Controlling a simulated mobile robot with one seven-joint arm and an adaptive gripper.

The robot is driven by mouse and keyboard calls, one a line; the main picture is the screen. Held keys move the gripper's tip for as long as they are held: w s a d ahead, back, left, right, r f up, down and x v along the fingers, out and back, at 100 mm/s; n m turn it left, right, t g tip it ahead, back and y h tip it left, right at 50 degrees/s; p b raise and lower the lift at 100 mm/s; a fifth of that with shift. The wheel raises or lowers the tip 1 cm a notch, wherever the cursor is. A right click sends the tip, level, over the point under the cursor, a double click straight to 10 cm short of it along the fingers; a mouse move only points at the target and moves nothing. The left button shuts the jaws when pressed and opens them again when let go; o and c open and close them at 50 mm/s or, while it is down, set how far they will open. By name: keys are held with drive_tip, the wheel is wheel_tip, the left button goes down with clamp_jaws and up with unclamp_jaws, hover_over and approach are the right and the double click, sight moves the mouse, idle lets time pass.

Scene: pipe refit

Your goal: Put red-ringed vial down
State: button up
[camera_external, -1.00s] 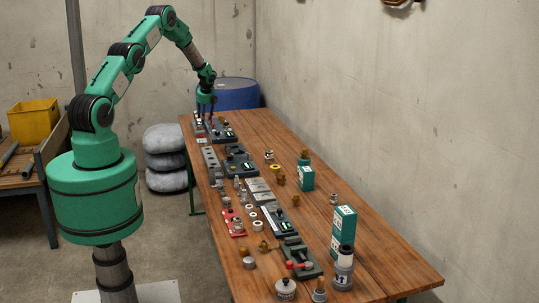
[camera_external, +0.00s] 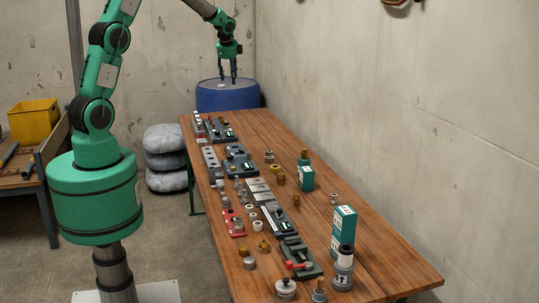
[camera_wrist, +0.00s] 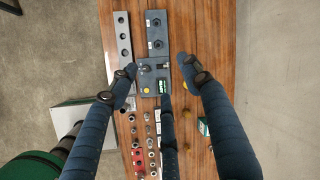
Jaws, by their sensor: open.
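My gripper (camera_external: 228,79) is open and empty, raised above the far end of the wooden table, in front of the blue drum. In the wrist view its spread fingers (camera_wrist: 163,76) frame a dark fixture with a small green display (camera_wrist: 162,86), with nothing between them. I cannot make out the red-ringed vial for sure in either view. Small pieces with a touch of red (camera_external: 198,125) stand at the table's far left corner, too small to tell apart. A grey strip with a row of holes (camera_wrist: 123,48) lies beside the dark fixture.
The wooden table (camera_external: 345,222) carries several fittings and fixtures along its left side. Green-white boxes (camera_external: 344,229) and a grey bottle (camera_external: 343,270) stand at the near right. A blue drum (camera_external: 228,98) stands beyond the far end. The table's right strip is mostly clear.

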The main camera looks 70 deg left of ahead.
drive_tip(key=s+d+r+n+t, duration=0.1)
drive_tip(key=s+d+r+n, duration=0.3)
drive_tip(key=d, duration=0.6)
drive_tip(key=s+d+r+m+t+h, duration=0.1)
drive_tip(key=s+d+r, duration=0.1)
drive_tip(key=d+r, duration=0.6)
drive_tip(key=s+d+r+n, duration=0.2)
drive_tip(key=s+d+r, duration=0.1)
drive_tip(key=d, duration=1)
drive_tip(key=s+d+n+t+h, duration=0.2)
drive_tip(key=s+d+n, duration=0.3)
drive_tip(key=s+d, duration=1.5)
drive_tip(key=shift+s+f+h, duration=0.15)
drive_tip(key=shift+s+h, duration=0.45)
drive_tip(key=shift+s, duration=0.35)
drive_tip(key=shift+d, duration=0.1)
wheel_tip(320, 180, down, 11)
drive_tip(key=b, duration=1.1)
